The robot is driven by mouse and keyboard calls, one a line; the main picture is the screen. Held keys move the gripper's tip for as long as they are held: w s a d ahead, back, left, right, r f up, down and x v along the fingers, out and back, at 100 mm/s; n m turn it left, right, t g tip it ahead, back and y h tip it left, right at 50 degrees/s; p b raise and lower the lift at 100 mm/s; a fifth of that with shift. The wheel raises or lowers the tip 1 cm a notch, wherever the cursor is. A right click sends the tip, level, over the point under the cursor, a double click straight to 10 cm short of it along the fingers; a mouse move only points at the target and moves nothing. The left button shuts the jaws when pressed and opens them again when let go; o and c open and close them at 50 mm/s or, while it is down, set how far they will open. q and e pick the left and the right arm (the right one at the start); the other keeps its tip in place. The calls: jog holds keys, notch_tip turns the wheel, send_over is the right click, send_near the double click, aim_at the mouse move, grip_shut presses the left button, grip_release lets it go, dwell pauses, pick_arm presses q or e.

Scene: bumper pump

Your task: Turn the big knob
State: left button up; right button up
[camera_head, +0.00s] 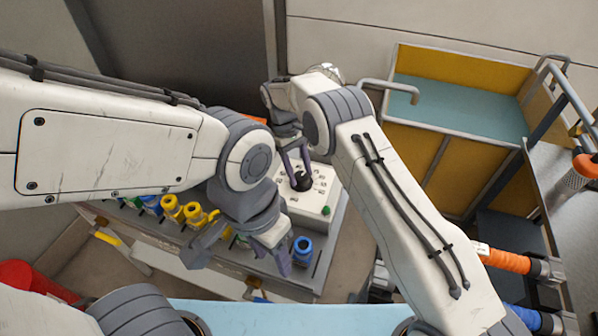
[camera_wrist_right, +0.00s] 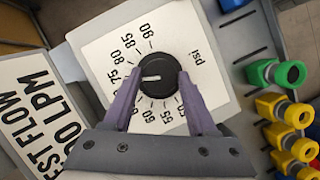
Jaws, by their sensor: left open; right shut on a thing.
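The big knob (camera_wrist_right: 158,75) is a black round dial with a white pointer line, set on a white plate (camera_wrist_right: 110,45) marked in psi. In the right wrist view the pointer aims left, near the 75 mark. My right gripper (camera_wrist_right: 157,82) has its two purple fingers on either side of the knob, shut on it. In the head view the knob (camera_head: 303,181) sits on top of a white box (camera_head: 310,208), with my right gripper (camera_head: 294,165) at it. My left gripper (camera_head: 236,262) is open and empty, low over the front of the bench, left of a blue fitting.
Yellow fittings (camera_head: 185,211), a blue fitting (camera_head: 303,250) and a green one (camera_wrist_right: 276,73) stand along the bench near the box. A yellow cart (camera_head: 455,70) with a blue-green top is at the back right. An orange hose (camera_head: 505,260) is at the right.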

jog(key=shift+w+m, duration=0.1)
jog(key=shift+m, duration=0.4)
pick_arm(q)
jog(key=shift+f, duration=0.1)
pick_arm(e)
jog(key=o, duration=1.4)
jog(key=shift+c, duration=0.2)
jog(key=shift+r, duration=0.1)
